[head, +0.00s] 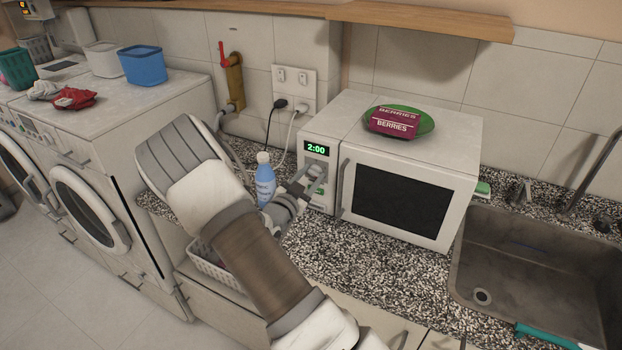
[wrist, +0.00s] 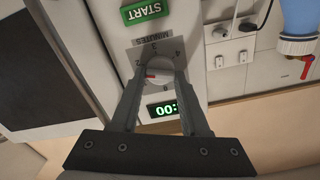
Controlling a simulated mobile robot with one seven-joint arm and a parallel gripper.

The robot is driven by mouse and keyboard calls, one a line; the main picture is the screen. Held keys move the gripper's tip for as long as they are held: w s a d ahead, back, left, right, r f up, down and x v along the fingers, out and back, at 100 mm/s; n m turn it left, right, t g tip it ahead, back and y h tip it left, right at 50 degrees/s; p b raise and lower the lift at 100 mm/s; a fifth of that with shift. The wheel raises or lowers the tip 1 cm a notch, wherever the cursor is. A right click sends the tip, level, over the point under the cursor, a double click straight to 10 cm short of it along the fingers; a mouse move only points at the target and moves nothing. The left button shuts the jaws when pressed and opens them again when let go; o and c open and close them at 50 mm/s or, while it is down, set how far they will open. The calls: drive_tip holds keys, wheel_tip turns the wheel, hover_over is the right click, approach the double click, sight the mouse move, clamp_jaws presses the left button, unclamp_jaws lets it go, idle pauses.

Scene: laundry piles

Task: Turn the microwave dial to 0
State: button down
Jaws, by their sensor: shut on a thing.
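The white microwave (head: 455,135) stands on the speckled counter, door shut. Its green display (head: 315,149) reads 2:00 in the head view. The dial (wrist: 158,72) sits on the control panel in the wrist view, which is upside down, with a red mark at its left side near the 2. My gripper (wrist: 162,74) is shut on the dial, one finger on each side. In the head view my gripper (head: 312,178) is at the panel and hides most of the dial. A finger covers part of the display (wrist: 164,109) in the wrist view.
A blue bottle (head: 265,182) stands close beside my gripper on the counter. A berries package (head: 393,124) lies on a green dish on the microwave. The sink (head: 540,262) is at the right. A green START button (wrist: 145,11) is near the dial.

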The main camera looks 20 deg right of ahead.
drive_tip(key=n+b, duration=0.1)
drive_tip(key=n, duration=0.4)
drive_tip(key=shift+a, duration=0.1)
drive_tip(key=n, duration=0.6)
drive_tip(key=shift+w, duration=0.15)
drive_tip(key=n+p, duration=0.1)
drive_tip(key=n, duration=0.4)
drive_tip(key=shift+a+f, duration=0.1)
drive_tip(key=n+p, duration=0.1)
drive_tip(key=n, duration=0.4)
drive_tip(key=shift+f+n, duration=0.15)
drive_tip(key=shift+n, duration=0.25)
drive_tip(key=shift+c, duration=2)
unclamp_jaws()
drive_tip(key=b+v, duration=0.1)
drive_tip(key=v, duration=1.6)
